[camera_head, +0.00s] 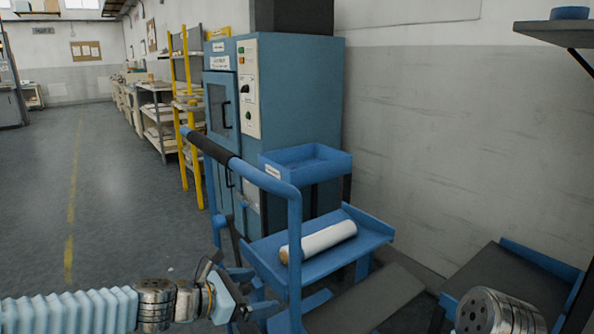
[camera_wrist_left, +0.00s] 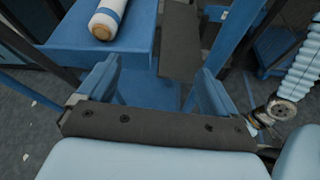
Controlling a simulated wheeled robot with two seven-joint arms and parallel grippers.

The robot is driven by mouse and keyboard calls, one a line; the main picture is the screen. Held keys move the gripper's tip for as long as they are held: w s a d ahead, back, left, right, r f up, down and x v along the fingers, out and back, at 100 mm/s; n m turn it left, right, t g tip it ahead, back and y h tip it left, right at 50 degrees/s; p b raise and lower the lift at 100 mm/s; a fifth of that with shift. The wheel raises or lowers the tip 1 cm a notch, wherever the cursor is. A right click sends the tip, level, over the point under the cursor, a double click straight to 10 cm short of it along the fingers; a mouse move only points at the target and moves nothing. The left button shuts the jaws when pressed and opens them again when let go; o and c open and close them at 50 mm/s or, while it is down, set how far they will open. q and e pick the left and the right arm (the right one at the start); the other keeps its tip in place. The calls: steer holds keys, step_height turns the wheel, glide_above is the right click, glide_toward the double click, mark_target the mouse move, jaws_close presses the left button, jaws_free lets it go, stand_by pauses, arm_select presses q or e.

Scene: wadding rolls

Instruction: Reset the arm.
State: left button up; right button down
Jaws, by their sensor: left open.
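My left arm comes in from the lower left of the head view. Its gripper (camera_head: 258,293) is beside the near side of a blue cart, just below the cart's tray level. In the left wrist view the two blue fingers of the left gripper (camera_wrist_left: 155,88) stand wide apart with nothing between them. A white wadding roll (camera_head: 320,241) lies on the cart's blue tray (camera_head: 350,248), apart from the gripper; it also shows in the left wrist view (camera_wrist_left: 107,18). Of my right arm, only a metal joint shows at the lower right; its gripper is out of the head view.
The cart's blue push handle (camera_head: 262,180) rises close to the left gripper. A small blue bin (camera_head: 306,163) sits above the tray. A blue cabinet (camera_head: 290,100) stands behind. A dark surface with blue edges (camera_head: 510,280) is at right. The floor at left is clear.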

arm_select(q)
steer(key=s+d+f+m+g+y, duration=0.1)
steer(key=s+f+m, duration=0.15)
steer(key=f, duration=0.55)
steer(key=s+f+m+g+y, duration=0.15)
steer(key=f+m, duration=0.25)
steer(key=f, duration=0.4)
steer(key=s+d+f+m+g, duration=0.1)
steer(key=s+f+m+g, duration=0.15)
steer(key=f, duration=0.45)
steer(key=s+a+f+m+g+y, duration=0.1)
steer(key=s+a+f+m+y, duration=0.1)
steer(key=s+f+m, duration=0.4)
steer(key=s+a+f+m+g+y, duration=0.1)
steer(key=s+f+m+g, duration=0.1)
steer(key=s+f+m, duration=0.5)
step_height(320, 180, down, 4)
steer(key=shift+s+a+r+y, duration=0.1)
steer(key=shift+s+a+y, duration=0.25)
steer(key=shift+s, duration=0.9)
